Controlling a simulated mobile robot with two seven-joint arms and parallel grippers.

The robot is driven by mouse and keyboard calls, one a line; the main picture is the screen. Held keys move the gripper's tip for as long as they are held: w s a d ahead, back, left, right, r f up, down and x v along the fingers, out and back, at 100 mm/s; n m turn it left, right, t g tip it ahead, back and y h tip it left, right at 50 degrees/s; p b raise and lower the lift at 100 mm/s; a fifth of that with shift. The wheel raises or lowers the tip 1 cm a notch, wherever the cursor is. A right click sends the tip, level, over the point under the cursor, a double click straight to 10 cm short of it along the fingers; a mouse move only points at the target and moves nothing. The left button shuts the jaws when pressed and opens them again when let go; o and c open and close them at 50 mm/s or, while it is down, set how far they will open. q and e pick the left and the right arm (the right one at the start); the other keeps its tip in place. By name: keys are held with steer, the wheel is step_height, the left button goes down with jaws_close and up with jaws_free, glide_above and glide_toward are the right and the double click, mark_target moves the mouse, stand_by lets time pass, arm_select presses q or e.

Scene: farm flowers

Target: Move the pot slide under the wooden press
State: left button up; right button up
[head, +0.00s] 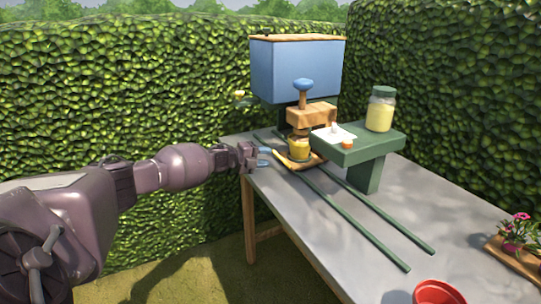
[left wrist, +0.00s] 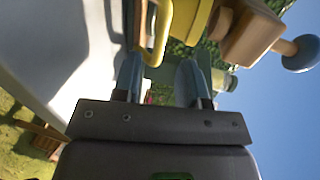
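The pot slide (head: 297,164) is a small wooden tray at the far end of the green rails, carrying a yellow pot (head: 300,150). The wooden press (head: 312,115) is a wooden block with a blue knob (head: 303,85); in the head view the pot appears just below it. My left gripper (head: 265,157) is at the table's left edge, just left of the slide. In the left wrist view its fingers (left wrist: 160,82) are apart, with nothing seen between the tips. A yellow looped handle (left wrist: 161,35) and the press block (left wrist: 252,40) lie just beyond. My right gripper is not in view.
A green stand (head: 362,150) right of the press holds a lidded yellow jar (head: 380,110) and a white tray. A blue box (head: 295,70) stands behind.

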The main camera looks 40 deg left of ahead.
arm_select(q)
steer(key=p+v, duration=0.1)
steer(key=v, duration=0.2)
steer(key=shift+s+a+r, duration=0.1)
steer(key=shift+s+r, duration=0.15)
steer(key=shift+s+a, duration=0.2)
steer(key=shift+s, duration=0.45)
steer(key=shift+f, duration=0.1)
